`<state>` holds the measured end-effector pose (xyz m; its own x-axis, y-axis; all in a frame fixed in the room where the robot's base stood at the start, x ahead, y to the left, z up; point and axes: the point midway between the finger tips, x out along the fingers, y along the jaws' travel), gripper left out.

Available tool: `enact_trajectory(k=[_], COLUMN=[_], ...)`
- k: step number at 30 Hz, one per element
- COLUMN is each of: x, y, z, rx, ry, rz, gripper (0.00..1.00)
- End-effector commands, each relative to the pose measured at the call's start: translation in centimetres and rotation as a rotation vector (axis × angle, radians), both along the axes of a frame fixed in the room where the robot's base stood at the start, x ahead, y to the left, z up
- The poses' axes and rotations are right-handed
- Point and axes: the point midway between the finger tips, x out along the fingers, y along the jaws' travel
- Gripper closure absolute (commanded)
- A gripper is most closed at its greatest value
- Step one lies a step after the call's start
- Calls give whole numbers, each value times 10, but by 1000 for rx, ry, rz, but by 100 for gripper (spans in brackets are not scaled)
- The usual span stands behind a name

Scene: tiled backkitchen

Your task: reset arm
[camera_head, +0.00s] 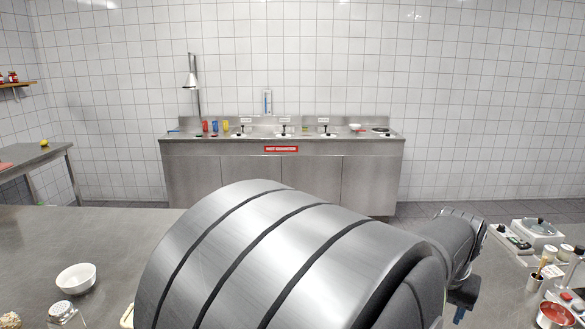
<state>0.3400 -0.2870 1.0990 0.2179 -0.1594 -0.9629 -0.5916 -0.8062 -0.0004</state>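My own arm fills the lower middle of the head view as large silver rounded links with dark bands. It extends to the right, where a darker grey link sits above the right part of the counter. My gripper's fingers do not show, so I cannot see whether it holds anything.
A steel counter (120,230) lies below, with a white bowl (76,278) at left. At right are a white scale-like device (538,232), a red-filled bowl (556,314) and small containers. A steel sink unit (282,170) stands against the tiled back wall.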

Motion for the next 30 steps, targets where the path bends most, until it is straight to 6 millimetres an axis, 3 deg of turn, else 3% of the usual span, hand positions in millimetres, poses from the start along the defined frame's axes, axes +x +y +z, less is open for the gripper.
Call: enact_trajectory(k=[9,30], x=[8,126], y=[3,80], z=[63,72], rx=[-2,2], ry=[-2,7], rz=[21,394], gripper=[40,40])
